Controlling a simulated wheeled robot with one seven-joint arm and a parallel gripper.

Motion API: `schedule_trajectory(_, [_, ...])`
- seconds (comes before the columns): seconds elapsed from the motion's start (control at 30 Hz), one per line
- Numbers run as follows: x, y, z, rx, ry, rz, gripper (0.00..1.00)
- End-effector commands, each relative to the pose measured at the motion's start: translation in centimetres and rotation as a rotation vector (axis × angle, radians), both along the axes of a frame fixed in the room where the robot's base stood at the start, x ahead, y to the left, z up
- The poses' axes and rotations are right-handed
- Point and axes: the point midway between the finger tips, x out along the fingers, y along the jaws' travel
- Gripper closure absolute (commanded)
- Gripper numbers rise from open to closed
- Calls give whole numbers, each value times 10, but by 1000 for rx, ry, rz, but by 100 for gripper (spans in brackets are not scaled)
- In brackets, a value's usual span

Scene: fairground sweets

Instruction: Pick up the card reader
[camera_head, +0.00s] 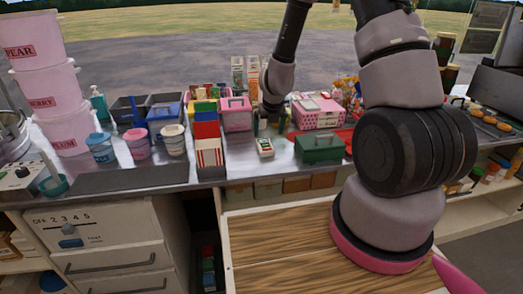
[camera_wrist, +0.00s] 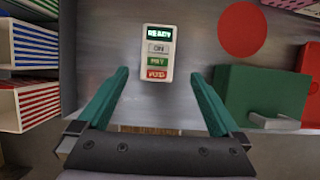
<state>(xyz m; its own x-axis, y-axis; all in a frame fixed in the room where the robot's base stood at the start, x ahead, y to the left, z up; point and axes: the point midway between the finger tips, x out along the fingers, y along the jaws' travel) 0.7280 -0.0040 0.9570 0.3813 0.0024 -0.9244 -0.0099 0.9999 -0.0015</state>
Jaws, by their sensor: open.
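The card reader (camera_head: 264,148) is a small pale slab lying on the metal counter, near its front edge. In the wrist view the card reader (camera_wrist: 157,53) shows a dark READY panel above ON, PAY and VOID labels. My gripper (camera_wrist: 158,74) is open and empty, with its two green fingers spread to either side of the reader's lower end in the picture. I cannot tell the height of the fingertips above the counter. In the head view my gripper (camera_head: 271,124) is just behind the reader and partly hard to make out.
A green box with a handle (camera_head: 318,149) stands close right of the reader; it also shows in the wrist view (camera_wrist: 240,95). Striped boxes (camera_head: 209,152) stand to the left. A pink box (camera_head: 318,112) is behind. A red disc (camera_wrist: 242,30) lies on the counter.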

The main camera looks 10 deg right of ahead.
Motion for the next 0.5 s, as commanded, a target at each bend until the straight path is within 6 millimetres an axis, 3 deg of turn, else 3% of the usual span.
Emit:
schedule_trajectory(0.1, [7, 0, -19, 2, 3, 1, 0])
schedule_trajectory(0.5, [24, 3, -55, 2, 1, 4, 0])
